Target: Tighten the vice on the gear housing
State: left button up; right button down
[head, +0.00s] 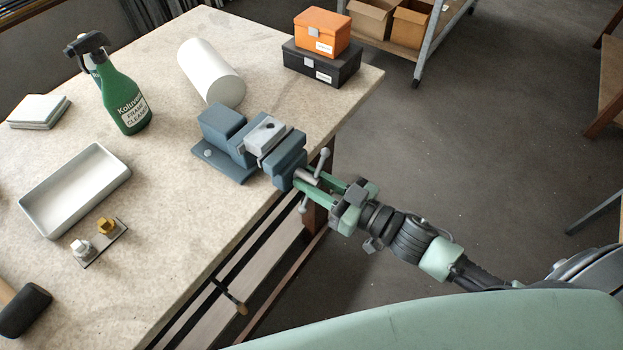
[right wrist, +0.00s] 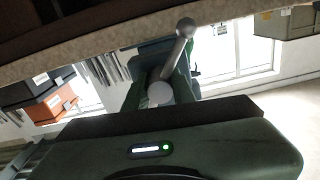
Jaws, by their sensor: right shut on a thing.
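The blue-grey vice (head: 222,165) is at the right edge of the workbench. The gear housing (head: 264,138), a light grey block with a dark spot on top, sits between its jaws; I cannot see any gap. The vice handle (head: 323,158) is a grey bar with ball ends, slanted across the screw end beyond the table edge. My right gripper (head: 307,179) has its green fingers shut on the handle at the screw end. The right wrist view shows the handle (right wrist: 178,52) and round screw end (right wrist: 160,94) between the fingers. My left gripper is out of view.
A white cylinder (head: 208,70) lies behind the vice. An orange box (head: 320,32) rests on a black box (head: 312,68) at the far corner. A green spray bottle (head: 122,98), grey tray (head: 68,195) and small fittings plate (head: 112,241) stand left.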

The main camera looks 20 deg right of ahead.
jog(key=shift+f, duration=0.1)
dwell(0.7)
jog(key=m+p, duration=0.3)
jog(key=shift+m+p, duration=0.8)
jog(key=shift+m, duration=0.3)
jog(key=shift+m+p, duration=0.3)
jog(key=shift+m, duration=0.8)
dwell(0.4)
